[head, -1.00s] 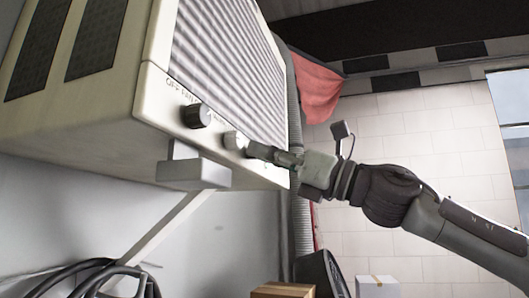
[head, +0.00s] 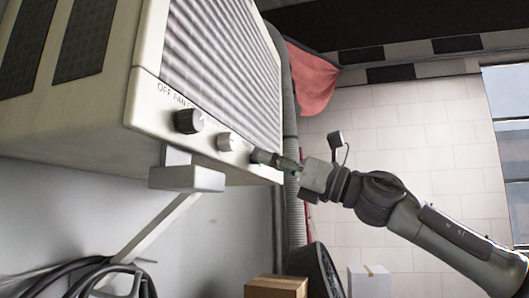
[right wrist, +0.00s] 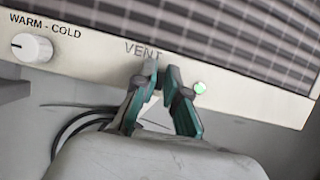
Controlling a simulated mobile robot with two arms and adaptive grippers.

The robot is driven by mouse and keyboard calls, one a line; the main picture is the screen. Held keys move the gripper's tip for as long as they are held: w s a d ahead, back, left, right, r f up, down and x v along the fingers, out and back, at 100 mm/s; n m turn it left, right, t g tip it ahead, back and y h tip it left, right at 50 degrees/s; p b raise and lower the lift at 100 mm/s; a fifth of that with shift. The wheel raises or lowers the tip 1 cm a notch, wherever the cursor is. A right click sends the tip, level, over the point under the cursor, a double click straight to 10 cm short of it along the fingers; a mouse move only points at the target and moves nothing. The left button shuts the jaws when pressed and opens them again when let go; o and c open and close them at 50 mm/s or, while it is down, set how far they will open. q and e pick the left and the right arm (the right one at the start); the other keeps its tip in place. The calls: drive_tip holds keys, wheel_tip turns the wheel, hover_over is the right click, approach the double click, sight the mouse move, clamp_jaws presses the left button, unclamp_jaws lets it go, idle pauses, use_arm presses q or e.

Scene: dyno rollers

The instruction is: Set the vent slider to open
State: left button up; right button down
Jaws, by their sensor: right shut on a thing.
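The heater-like unit's cream panel (head: 150,98) shows at the left in the head view. The VENT label (right wrist: 141,50) is in the right wrist view. Below it a small pale vent slider (right wrist: 152,71) shows partly between my fingertips, mostly hidden. My right gripper (head: 258,157) reaches in from the right, its tips at the panel right of the white knob; it also shows in the right wrist view (right wrist: 155,80). It is shut on the slider. The slider's end markings cannot be read. My left gripper is not in view.
A black knob (head: 188,120) and the white WARM-COLD knob (head: 228,142) are left of my gripper. A green light (right wrist: 199,87) is just right of the fingers. A bracket (head: 187,179) sits below the unit. Boxes (head: 276,287) stand low behind; the right is open.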

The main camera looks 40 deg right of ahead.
drive_tip(key=c, duration=1.4)
unclamp_jaws()
drive_tip(key=shift+d+r, duration=0.1)
drive_tip(key=shift+d, duration=0.1)
drive_tip(key=shift+o, duration=1)
drive_tip(key=shift+w+d, duration=0.1)
drive_tip(key=shift+w, duration=0.05)
drive_tip(key=v, duration=1.2)
drive_tip(key=shift+f, duration=0.25)
